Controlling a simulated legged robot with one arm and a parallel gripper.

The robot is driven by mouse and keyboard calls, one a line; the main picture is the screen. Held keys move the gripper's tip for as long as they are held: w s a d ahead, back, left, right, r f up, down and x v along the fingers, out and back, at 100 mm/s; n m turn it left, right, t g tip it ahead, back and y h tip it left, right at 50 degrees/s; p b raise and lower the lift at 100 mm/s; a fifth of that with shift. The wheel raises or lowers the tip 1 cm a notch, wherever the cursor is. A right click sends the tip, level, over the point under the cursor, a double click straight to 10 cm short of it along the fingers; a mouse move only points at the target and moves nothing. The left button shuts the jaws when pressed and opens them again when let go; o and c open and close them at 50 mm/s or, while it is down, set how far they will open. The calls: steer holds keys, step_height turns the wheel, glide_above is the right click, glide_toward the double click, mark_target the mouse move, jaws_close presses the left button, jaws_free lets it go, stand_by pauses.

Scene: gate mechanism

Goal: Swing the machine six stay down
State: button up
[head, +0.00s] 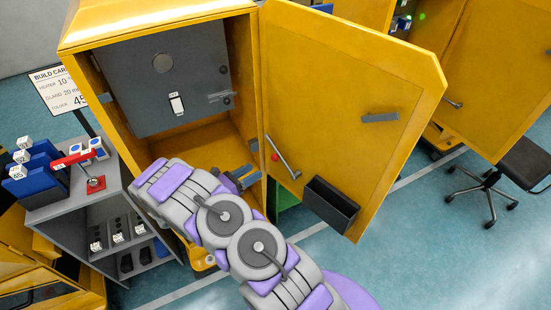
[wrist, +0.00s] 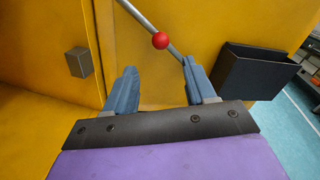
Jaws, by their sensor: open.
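The stay is a grey metal rod (head: 287,167) with a red ball knob (head: 275,157), on the inner side of the open yellow door (head: 350,95). In the wrist view the rod (wrist: 137,17) slants down to the right, and the red knob (wrist: 160,40) shows just beyond the fingertips. My gripper (wrist: 159,75) is open and empty, its two blue fingers apart and pointing toward the rod. The rod's lower end is partly hidden by the right finger. In the head view my gripper (head: 247,178) is left of and slightly below the knob.
A black bin (head: 330,205) hangs on the door's lower part, right of the rod. The open yellow cabinet (head: 185,120) holds a grey panel. A grey shelf cart (head: 110,215) stands at left.

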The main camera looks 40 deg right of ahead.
mark_target(275, 158)
steer(key=d+b, duration=0.1)
steer(key=d, duration=1)
steer(key=shift+s+d+b, duration=0.2)
steer(key=shift+d+b, duration=0.1)
steer(key=shift+b, duration=0.1)
steer(key=shift+a+r, duration=0.1)
steer(key=shift+a, duration=0.25)
steer(key=shift+c, duration=1)
jaws_close()
